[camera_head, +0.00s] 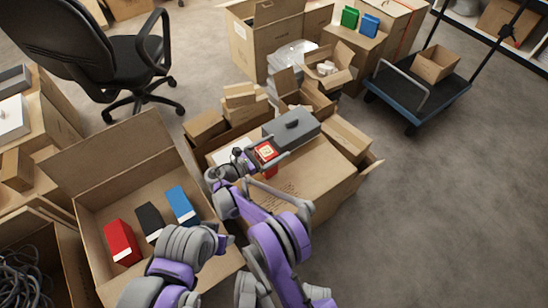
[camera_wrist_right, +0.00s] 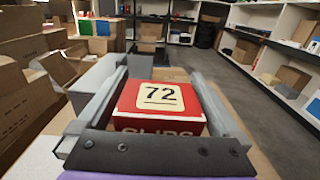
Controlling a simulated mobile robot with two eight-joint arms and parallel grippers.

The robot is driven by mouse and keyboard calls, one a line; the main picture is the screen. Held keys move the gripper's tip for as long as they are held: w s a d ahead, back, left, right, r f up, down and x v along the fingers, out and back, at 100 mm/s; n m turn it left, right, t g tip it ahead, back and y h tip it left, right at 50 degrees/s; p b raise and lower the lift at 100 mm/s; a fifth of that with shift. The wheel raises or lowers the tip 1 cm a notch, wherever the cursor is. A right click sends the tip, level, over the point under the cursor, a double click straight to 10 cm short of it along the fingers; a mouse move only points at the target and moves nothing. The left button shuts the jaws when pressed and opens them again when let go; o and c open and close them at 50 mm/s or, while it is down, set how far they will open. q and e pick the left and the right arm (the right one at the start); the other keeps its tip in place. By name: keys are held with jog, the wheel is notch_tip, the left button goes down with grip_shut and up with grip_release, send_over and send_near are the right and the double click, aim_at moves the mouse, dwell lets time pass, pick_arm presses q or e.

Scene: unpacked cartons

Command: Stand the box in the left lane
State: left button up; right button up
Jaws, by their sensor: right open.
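A red box (camera_head: 266,153) with a pale label on top stands on the large closed carton (camera_head: 305,185) in the head view. In the right wrist view the red box (camera_wrist_right: 160,103) shows the number 72 on its label and part of a word on its near face. My right gripper (camera_head: 272,158) is open, with one finger on each side of the box. In the wrist view a gap shows beside the box at the left finger; contact on the right is unclear. My left arm is at the bottom of the head view; its gripper does not show. I cannot make out a left lane.
An open carton (camera_head: 92,232) at left holds a red, a black and a blue box. A grey case (camera_head: 291,127) sits just behind the red box. Smaller cartons crowd behind it. A blue trolley (camera_head: 420,95) stands at the back right. The floor at right is clear.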

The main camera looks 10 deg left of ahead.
jog(key=shift+c, duration=0.2)
grip_shut()
dwell(0.4)
